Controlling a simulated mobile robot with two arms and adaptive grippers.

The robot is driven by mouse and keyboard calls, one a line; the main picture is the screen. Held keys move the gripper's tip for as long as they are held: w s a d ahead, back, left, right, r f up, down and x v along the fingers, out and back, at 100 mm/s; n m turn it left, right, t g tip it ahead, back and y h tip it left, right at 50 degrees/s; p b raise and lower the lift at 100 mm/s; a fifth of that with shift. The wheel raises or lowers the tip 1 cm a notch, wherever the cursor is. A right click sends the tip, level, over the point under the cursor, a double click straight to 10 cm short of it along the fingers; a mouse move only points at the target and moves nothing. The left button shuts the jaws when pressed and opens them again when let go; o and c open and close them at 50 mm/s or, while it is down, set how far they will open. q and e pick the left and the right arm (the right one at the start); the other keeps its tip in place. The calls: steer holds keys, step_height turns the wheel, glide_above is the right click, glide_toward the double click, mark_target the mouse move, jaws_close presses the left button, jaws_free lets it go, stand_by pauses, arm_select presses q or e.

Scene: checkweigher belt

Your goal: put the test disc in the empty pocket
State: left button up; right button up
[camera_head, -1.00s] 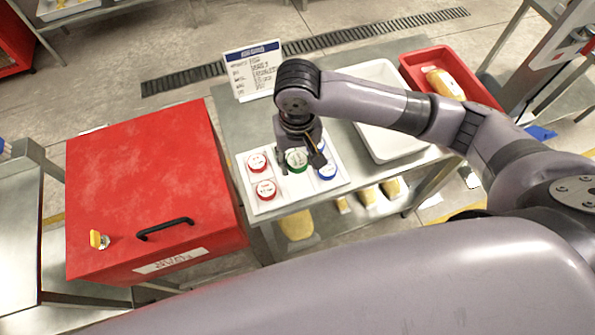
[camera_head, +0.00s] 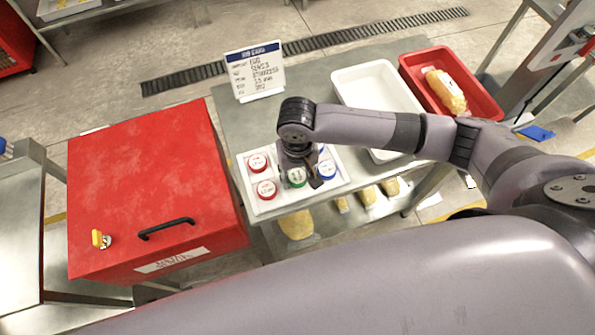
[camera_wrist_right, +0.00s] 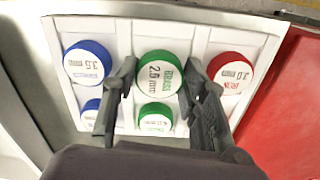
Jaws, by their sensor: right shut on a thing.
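The test disc is a green-rimmed disc with a white "2.5 mm" label (camera_wrist_right: 162,68); in the head view it shows at the near middle of the white pocket tray (camera_head: 262,208). My right gripper (camera_wrist_right: 158,78) is shut on this disc, one finger on each side. Another green disc (camera_wrist_right: 154,118) sits in the far middle pocket, hidden by my gripper in the head view. My left gripper is not in view.
Red discs (camera_head: 266,189) fill the left pockets and blue discs (camera_head: 327,169) the right ones. A red box (camera_head: 150,180) with a black handle stands left. A sign (camera_head: 255,70), a white bin (camera_head: 375,85) and a red bin (camera_head: 490,105) stand behind and right.

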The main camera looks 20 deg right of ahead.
mark_target(297, 177)
steer(key=shift+f, duration=0.4)
steer(key=o, duration=1.2)
steer(key=shift+r, duration=0.1)
steer(key=shift+r, duration=0.25)
step_height(297, 177, up, 12)
steer(key=shift+r+b, duration=0.25)
steer(key=shift+b, duration=0.45)
